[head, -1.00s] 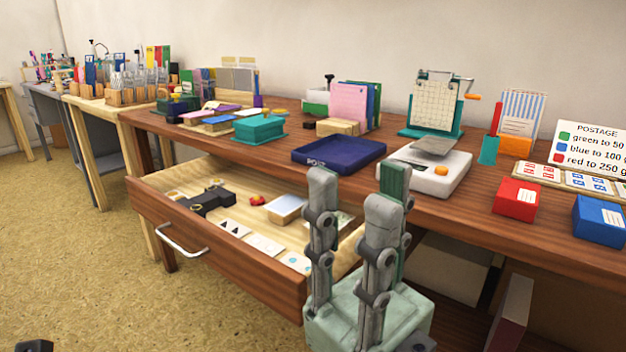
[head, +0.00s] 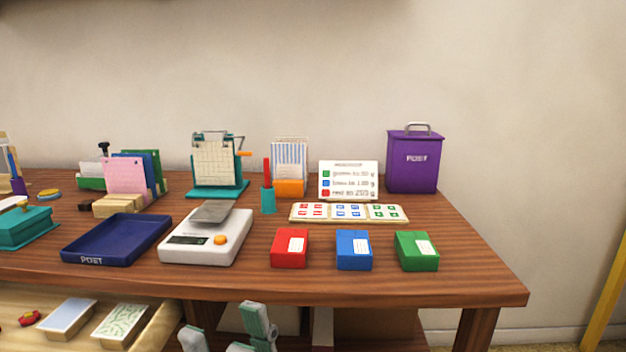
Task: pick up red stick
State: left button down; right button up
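The red stick (head: 267,171) stands upright in a teal cup (head: 268,200) toward the back of the wooden table, left of the orange-based letter rack. Its lower part is hidden inside the cup. My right gripper (head: 221,326), by its look the one at the bottom edge, shows only its grey and pale green fingers. They stand apart with nothing between them, in front of and below the table's front edge, well away from the stick. My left gripper is out of view.
A white scale (head: 207,252) and a red box (head: 290,249) stand in front of the cup. Blue (head: 354,262) and green (head: 417,263) boxes are to the right. The open drawer (head: 160,335) juts out at lower left.

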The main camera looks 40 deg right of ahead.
aim_at(266, 160)
jog(key=l+z, duration=0.15)
jog(key=z, duration=0.9)
